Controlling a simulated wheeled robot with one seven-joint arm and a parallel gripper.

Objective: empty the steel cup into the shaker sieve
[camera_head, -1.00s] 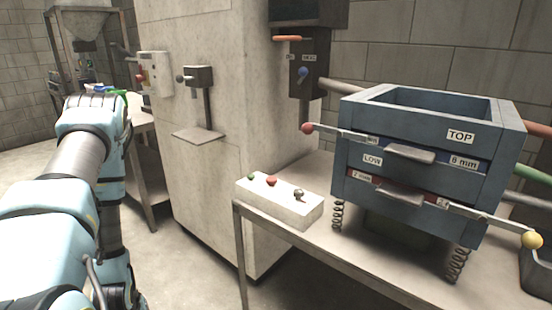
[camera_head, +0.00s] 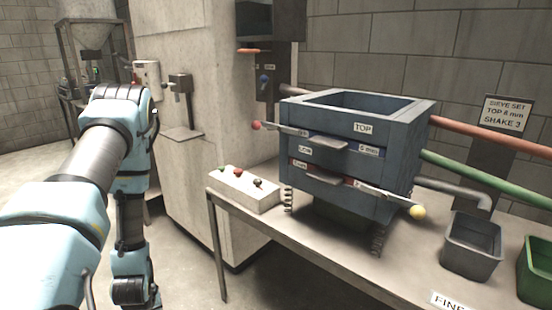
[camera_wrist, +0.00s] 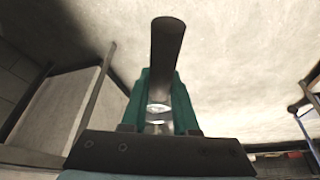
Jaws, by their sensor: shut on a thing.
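The shaker sieve (camera_head: 352,150) is a blue open-topped box on springs, standing on the bench in the head view. Its front carries TOP and LOW labels, two handled drawers and levers with a red and a yellow knob. Its open top looks empty where I can see in. My gripper (camera_wrist: 162,80) shows in the wrist view, its teal fingers shut on a dark grey cylinder with shiny metal between the fingers, which I take to be the steel cup (camera_wrist: 167,48). The cup's contents are hidden. The gripper is out of sight in the head view, away from the sieve.
A white button box (camera_head: 243,190) sits on the bench left of the sieve. A grey bin (camera_head: 472,246) and a green bin (camera_head: 537,270) stand to its right. A tall pale cabinet (camera_head: 185,60) rises behind my arm. A wall sign (camera_head: 507,113) reads SIEVE SET, TOP 8 mm, SHAKE 3.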

